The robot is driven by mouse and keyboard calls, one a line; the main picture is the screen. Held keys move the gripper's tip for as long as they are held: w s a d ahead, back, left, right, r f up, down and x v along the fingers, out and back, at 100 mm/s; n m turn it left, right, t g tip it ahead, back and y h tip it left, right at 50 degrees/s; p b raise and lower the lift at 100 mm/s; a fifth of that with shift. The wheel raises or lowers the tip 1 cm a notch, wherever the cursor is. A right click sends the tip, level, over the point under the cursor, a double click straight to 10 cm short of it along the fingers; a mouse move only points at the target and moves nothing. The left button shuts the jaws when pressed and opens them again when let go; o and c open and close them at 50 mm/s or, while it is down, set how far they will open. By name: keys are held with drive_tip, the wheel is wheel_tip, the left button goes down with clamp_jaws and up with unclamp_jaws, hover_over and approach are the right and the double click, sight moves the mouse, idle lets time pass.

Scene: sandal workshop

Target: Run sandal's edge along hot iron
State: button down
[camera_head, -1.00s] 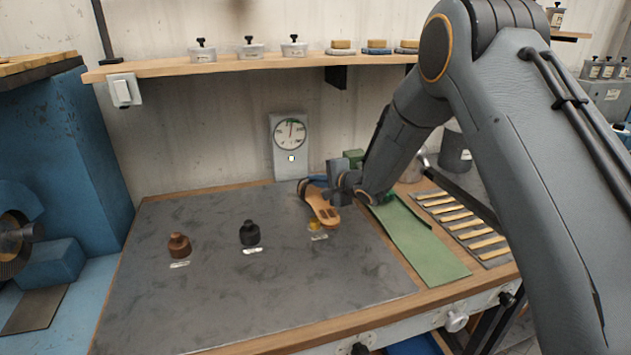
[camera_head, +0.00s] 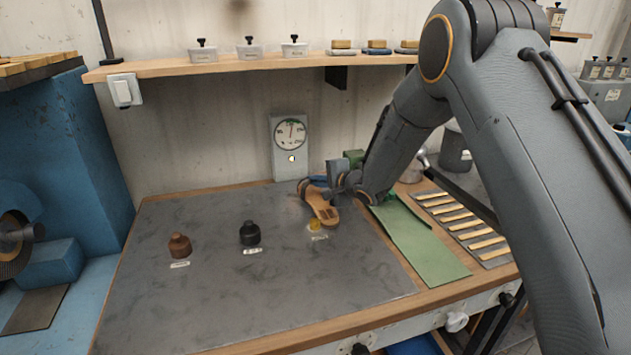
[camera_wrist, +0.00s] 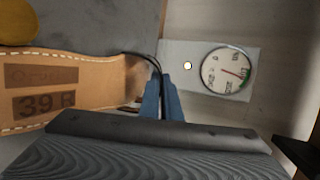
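The tan leather sandal (camera_head: 324,206) is at the back of the bench mat, toe end toward the front. In the wrist view the sandal (camera_wrist: 85,85) fills the left side, stamped 39 R, with pale stitching along its edge. My gripper (camera_head: 333,183) is at its rear part; its blue fingers (camera_wrist: 163,98) are close together beside the sandal and appear shut on it. The exact contact is hidden. A dial gauge (camera_head: 291,134) with a lit white lamp is on the wall behind; the gauge (camera_wrist: 228,72) is also in the wrist view. I cannot clearly make out the iron.
A yellow pot (camera_head: 315,225) is close beside the sandal's toe. A black pot (camera_head: 249,233) and a brown pot (camera_head: 179,246) stand further left on the grey mat (camera_head: 270,300). A green strip (camera_head: 425,250) lies to the right. The front of the mat is clear.

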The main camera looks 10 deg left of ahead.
drive_tip(key=shift+w+a, duration=0.1)
drive_tip(key=shift+w+a, duration=0.25)
drive_tip(key=shift+w+a, duration=0.25)
drive_tip(key=shift+a, duration=0.05)
idle(0.7)
drive_tip(key=shift+d, duration=0.15)
idle(1.2)
drive_tip(key=shift+w+d, duration=0.4)
drive_tip(key=shift+d, duration=0.15)
drive_tip(key=shift+r, duration=0.15)
wheel_tip(320, 180, up, 9)
drive_tip(key=p, duration=0.6)
drive_tip(key=shift+d, duration=0.1)
idle(0.6)
